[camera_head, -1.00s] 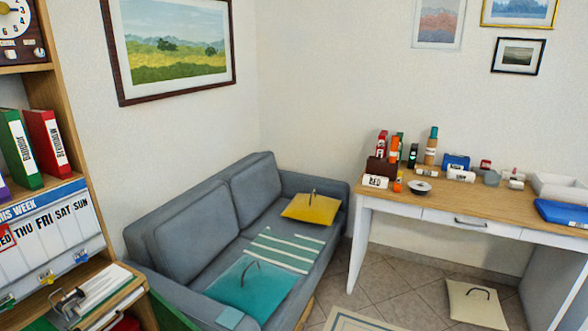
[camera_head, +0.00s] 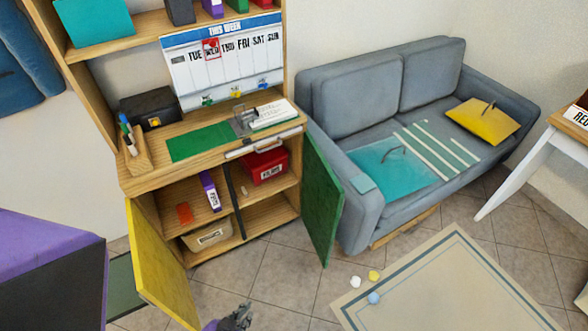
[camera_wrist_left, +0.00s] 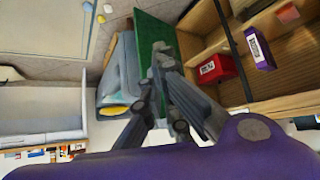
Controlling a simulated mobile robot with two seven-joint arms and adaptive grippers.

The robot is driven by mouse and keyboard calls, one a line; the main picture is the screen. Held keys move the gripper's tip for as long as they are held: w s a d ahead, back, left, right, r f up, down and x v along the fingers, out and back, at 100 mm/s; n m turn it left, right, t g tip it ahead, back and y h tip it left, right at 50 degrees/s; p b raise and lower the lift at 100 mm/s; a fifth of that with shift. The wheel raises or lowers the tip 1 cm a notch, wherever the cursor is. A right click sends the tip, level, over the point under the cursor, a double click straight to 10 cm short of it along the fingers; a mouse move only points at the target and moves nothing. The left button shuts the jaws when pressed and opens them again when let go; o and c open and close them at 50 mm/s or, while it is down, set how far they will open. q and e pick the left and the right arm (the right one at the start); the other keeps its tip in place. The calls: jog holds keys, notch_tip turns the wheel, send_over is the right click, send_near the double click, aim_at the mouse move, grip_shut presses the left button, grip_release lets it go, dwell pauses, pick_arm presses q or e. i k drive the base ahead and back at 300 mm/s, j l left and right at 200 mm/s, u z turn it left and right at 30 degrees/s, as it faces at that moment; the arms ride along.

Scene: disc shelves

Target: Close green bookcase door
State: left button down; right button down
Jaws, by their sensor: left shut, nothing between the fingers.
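The green bookcase door (camera_head: 322,195) hangs open on the right side of the wooden bookcase (camera_head: 150,182), swung out towards the sofa. It also shows in the left wrist view (camera_wrist_left: 146,40), behind my fingers. A yellow door (camera_head: 160,262) stands open on the bookcase's left side. My left gripper (camera_head: 240,315) is at the bottom edge of the head view, in front of the bookcase and apart from the green door there. In the left wrist view its fingers (camera_wrist_left: 160,50) are together and empty, overlapping the green door; contact cannot be told. My right gripper is not in view.
The lower shelves hold a red box (camera_head: 263,166), a purple binder (camera_head: 210,190) and a basket (camera_head: 207,235). A grey sofa (camera_head: 350,100) stands close to the green door. Tiled floor before the bookcase is clear.

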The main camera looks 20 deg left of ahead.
aim_at(322, 200)
jog(key=i+l+u, duration=0.1)
jog(key=u, duration=0.35)
jog(key=l+u, duration=0.3)
jog(key=u, duration=0.15)
jog(key=l+u, duration=0.7)
jog(key=l, duration=0.2)
jog(key=l+u, duration=0.35)
jog(key=k+l, duration=0.1)
jog(key=l, duration=0.25)
jog(key=k+l, duration=0.1)
jog(key=l, duration=0.3)
jog(key=k+l+u, duration=0.1)
jog(key=l, duration=0.25)
jog(key=k+l, duration=0.1)
jog(key=l, duration=0.3)
jog(key=k+l, duration=0.1)
jog(key=l, duration=0.25)
